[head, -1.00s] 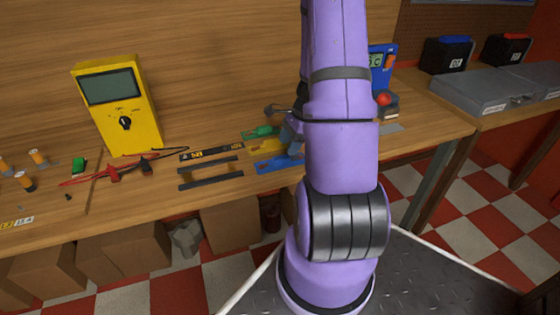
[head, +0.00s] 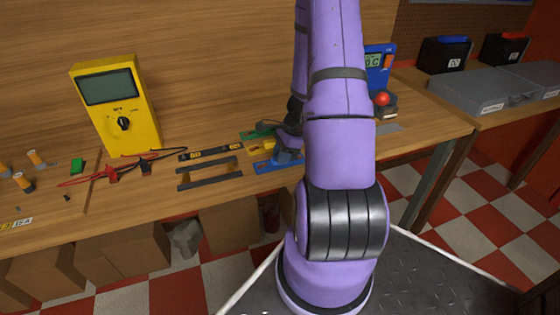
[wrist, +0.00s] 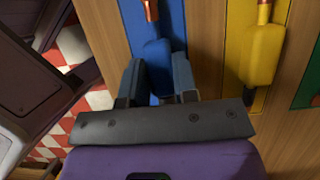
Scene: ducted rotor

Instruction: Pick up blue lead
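The blue lead (wrist: 155,60) is a blue handle with a copper tip. It lies on a blue strip (wrist: 138,14) in the wrist view. My gripper (wrist: 157,76) has one finger on each side of the blue handle, and the fingers stand apart. I cannot tell whether they touch the handle. In the head view my gripper (head: 285,142) is over the blue strip (head: 268,167), and the handle is largely hidden there. A yellow lead (wrist: 263,58) lies to the right on its own yellow strip.
A green strip (head: 255,134) lies behind the yellow one. Dark bars (head: 210,182), a level (head: 210,152), red and black probes (head: 112,175) and a yellow multimeter (head: 118,105) are to the left. A blue device (head: 380,70) stands to the right, partly behind my arm.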

